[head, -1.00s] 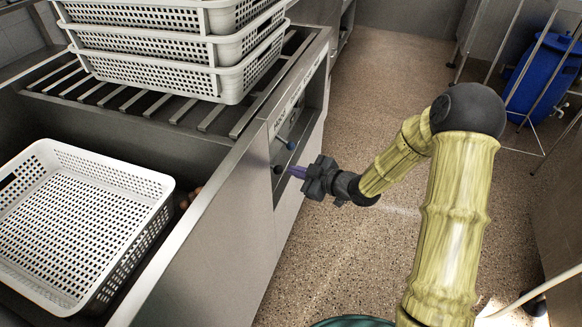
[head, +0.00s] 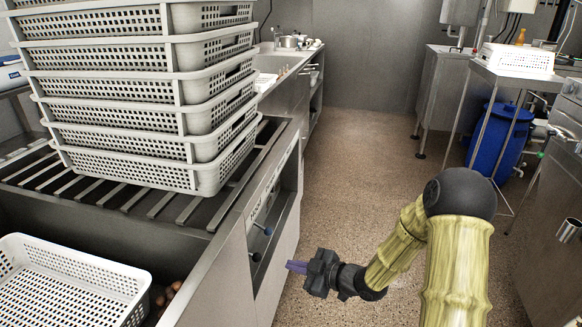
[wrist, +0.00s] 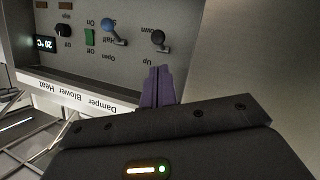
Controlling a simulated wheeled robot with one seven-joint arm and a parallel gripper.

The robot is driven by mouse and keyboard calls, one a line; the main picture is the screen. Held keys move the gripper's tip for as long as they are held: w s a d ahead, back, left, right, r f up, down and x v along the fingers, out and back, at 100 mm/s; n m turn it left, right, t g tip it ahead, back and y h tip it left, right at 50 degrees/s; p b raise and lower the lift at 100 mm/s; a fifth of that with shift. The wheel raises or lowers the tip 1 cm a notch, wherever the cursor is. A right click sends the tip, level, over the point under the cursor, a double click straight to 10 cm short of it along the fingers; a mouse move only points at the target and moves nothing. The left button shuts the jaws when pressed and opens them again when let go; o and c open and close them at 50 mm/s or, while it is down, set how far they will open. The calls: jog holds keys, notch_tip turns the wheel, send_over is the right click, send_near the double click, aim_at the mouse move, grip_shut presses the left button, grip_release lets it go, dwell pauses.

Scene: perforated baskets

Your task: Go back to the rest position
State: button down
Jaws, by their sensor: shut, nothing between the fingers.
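My gripper (head: 297,267) has purple fingers and is shut with nothing between them. In the head view it is in front of the machine's side panel, apart from it, over the floor. In the wrist view its fingers (wrist: 158,86) lie together, pointing at the control panel (wrist: 75,65). The panel shows upside down, with a blue-knobbed lever (wrist: 109,27), a black-knobbed lever (wrist: 158,38), a green switch (wrist: 89,38) and a small display (wrist: 45,43). The words Damper, Blower and Heat can be read along its edge.
A tall stack of white perforated baskets (head: 130,108) stands on the slatted rack (head: 150,208). Another white basket (head: 68,290) sits in the trough at the lower left. A blue barrel (head: 500,140) stands under a metal table at the right. The floor (head: 365,165) between is clear.

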jog(key=s+d+r+m+g+h, duration=0.15)
jog(key=s+d+m+h, duration=0.35)
jog(key=d+m+h, duration=0.5)
jog(key=s+d+r+m+g+h, duration=0.1)
jog(key=s+d+r+m+g, duration=0.15)
jog(key=s, duration=0.45)
jog(key=s+d+r+m+g+h, duration=0.1)
jog(key=s+r+m, duration=0.1)
jog(key=s+m, duration=0.35)
notch_tip(320, 180, up, 33)
jog(key=s+n+p, duration=0.1)
jog(key=p, duration=3.2)
jog(key=shift+s+r+n, duration=0.2)
jog(key=shift+n, duration=0.2)
dwell(0.4)
